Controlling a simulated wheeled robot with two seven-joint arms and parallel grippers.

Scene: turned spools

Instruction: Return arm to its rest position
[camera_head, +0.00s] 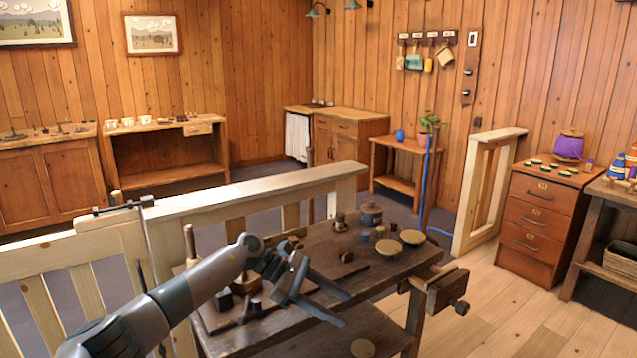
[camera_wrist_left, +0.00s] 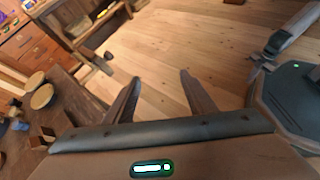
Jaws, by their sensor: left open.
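My left gripper (camera_head: 335,308) reaches in from the lower left in the head view, over the front part of the dark workbench (camera_head: 385,275). Its two fingers are spread apart with nothing between them. In the left wrist view the open fingers (camera_wrist_left: 162,92) point out over bare wooden floor (camera_wrist_left: 185,50). The bench edge shows at the left of that view. My right gripper is not seen in the head view.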

